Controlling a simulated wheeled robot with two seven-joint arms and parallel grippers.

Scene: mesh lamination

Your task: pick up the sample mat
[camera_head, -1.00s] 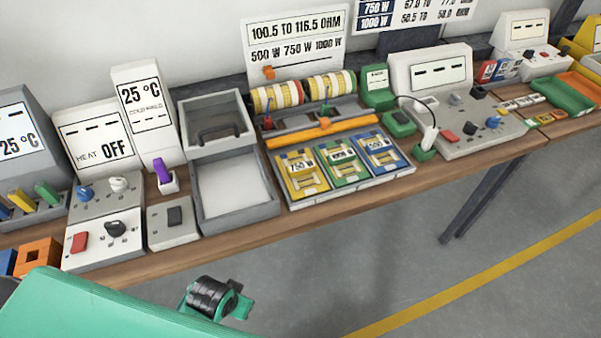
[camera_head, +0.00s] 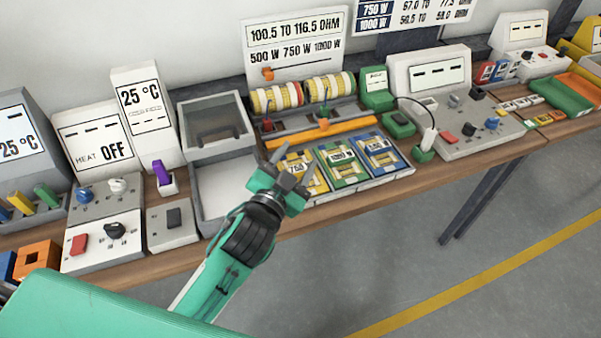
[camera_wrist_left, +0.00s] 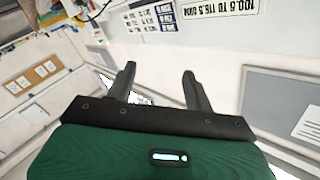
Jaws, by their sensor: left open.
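Three flat labelled mats lie side by side in a tray on the bench: a yellow one (camera_head: 312,181), a green one (camera_head: 345,168) and a blue one (camera_head: 381,156). I cannot tell which, if any, is the sample mat. My left gripper (camera_head: 290,165) is open and above the bench, in front of the left part of the yellow mat, hiding some of it. In the left wrist view its two fingers (camera_wrist_left: 160,78) are spread with nothing between them; that view shows walls and signs, no mat. My right gripper is not in view.
An open grey box (camera_head: 209,200) stands left of the mats. An orange bar (camera_head: 335,130) and yellow-and-white rolls (camera_head: 278,97) sit behind them. A grey console (camera_head: 440,80) with knobs stands to the right. The floor before the bench is clear.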

